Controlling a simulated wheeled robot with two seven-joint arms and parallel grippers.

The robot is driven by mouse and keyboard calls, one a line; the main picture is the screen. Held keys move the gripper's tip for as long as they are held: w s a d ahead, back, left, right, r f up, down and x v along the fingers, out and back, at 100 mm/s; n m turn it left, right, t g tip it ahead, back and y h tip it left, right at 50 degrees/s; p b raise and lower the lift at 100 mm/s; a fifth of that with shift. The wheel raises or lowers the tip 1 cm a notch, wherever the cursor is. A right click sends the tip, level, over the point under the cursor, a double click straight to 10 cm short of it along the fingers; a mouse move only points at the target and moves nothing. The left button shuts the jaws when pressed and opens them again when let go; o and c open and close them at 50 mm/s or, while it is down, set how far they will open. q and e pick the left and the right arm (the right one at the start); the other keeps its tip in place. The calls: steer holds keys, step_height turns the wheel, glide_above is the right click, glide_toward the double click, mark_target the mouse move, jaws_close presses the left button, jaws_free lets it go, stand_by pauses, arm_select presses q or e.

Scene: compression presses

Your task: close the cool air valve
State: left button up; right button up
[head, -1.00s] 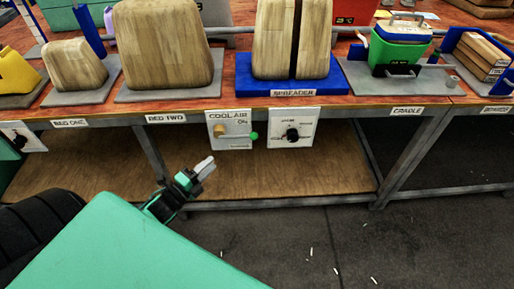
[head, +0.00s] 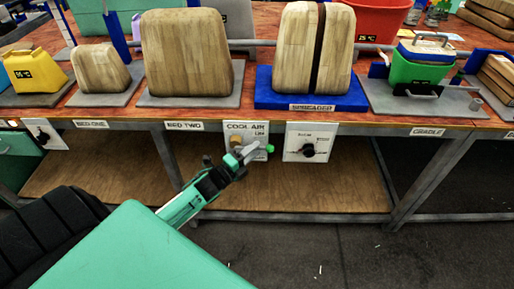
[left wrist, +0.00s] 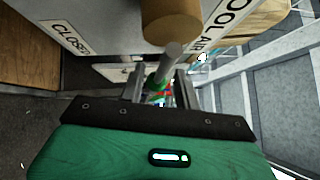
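The cool air valve is on a white panel (head: 260,128) labelled COOL AIR, on the front of the bench. It has a tan round hub (head: 236,143), a grey rod and a green knob (head: 270,148) pointing right. My left gripper (head: 251,152) is in front of the panel and hides part of it. In the left wrist view the hub (left wrist: 172,22) and rod (left wrist: 173,55) are close ahead. The left fingers (left wrist: 157,85) are apart, with the green knob seen between them; contact is unclear. A CLOSED label (left wrist: 70,38) shows at left. My right gripper is not in view.
A dial panel (head: 310,141) hangs just right of the valve. The wooden bench top above carries wooden blocks (head: 186,50) and a blue spreader base (head: 265,98). A lower wooden shelf (head: 315,195) and metal legs stand below.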

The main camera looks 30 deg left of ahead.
arm_select(q)
steer(key=shift+x, duration=1.05)
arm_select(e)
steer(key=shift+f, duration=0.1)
arm_select(q)
jaws_close()
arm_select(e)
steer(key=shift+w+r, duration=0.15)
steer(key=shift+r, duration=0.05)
